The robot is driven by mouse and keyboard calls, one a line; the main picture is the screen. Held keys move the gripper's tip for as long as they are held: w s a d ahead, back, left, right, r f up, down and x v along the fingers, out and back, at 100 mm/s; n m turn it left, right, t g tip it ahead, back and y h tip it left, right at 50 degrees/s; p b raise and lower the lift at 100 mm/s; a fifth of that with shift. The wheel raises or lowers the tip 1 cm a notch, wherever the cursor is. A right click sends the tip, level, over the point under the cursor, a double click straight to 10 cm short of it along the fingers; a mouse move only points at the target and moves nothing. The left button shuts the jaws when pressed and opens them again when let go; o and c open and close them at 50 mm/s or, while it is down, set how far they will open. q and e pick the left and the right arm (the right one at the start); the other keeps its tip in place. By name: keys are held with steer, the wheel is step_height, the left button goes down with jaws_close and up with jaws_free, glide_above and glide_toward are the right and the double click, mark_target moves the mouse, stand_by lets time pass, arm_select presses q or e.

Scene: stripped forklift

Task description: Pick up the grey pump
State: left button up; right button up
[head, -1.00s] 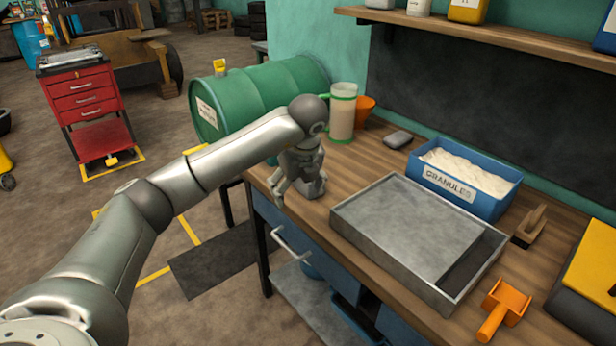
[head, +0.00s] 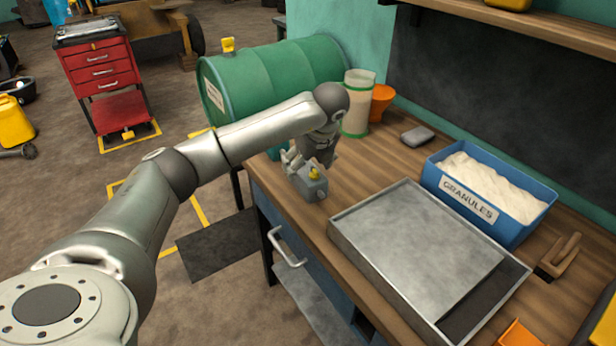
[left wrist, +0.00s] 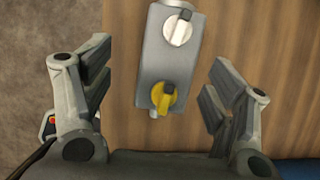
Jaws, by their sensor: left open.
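The grey pump (head: 311,189) is a small grey box with a yellow knob on top. It sits on the wooden bench near its left front edge. In the left wrist view the pump (left wrist: 166,48) also shows a white knob at the far end and the yellow knob at the near end. My left gripper (head: 298,164) is open just behind and above the pump. In the left wrist view my left gripper (left wrist: 160,75) has its fingers spread on either side of the pump, with gaps on both sides. My right gripper is not in view.
A grey metal tray (head: 345,230) lies right of the pump, with a blue granules bin (head: 517,228) beyond. A clear jug (head: 357,100) and an orange container (head: 381,101) stand behind. A green drum (head: 275,85) is behind left. Bare wood lies between pump and jug.

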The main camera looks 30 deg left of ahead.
mark_target(309, 172)
arm_select(q)
steer(key=shift+w+f, duration=0.1)
steer(key=shift+f, duration=0.25)
steer(key=x, duration=0.1)
steer(key=p+x, duration=0.1)
steer(key=x, duration=0.2)
steer(key=shift+w+d+f+p, duration=0.25)
steer(key=shift+d+p, duration=0.05)
steer(key=shift+d, duration=0.05)
steer(key=shift+w+a+f, duration=0.15)
steer(key=shift+a+f, duration=0.05)
steer(key=shift+f, duration=0.25)
steer(key=c, duration=1.7)
steer(key=shift+w+r, duration=0.1)
jaws_close()
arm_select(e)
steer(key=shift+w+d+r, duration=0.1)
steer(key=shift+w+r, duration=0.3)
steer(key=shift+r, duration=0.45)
arm_select(q)
steer(key=shift+r, duration=0.1)
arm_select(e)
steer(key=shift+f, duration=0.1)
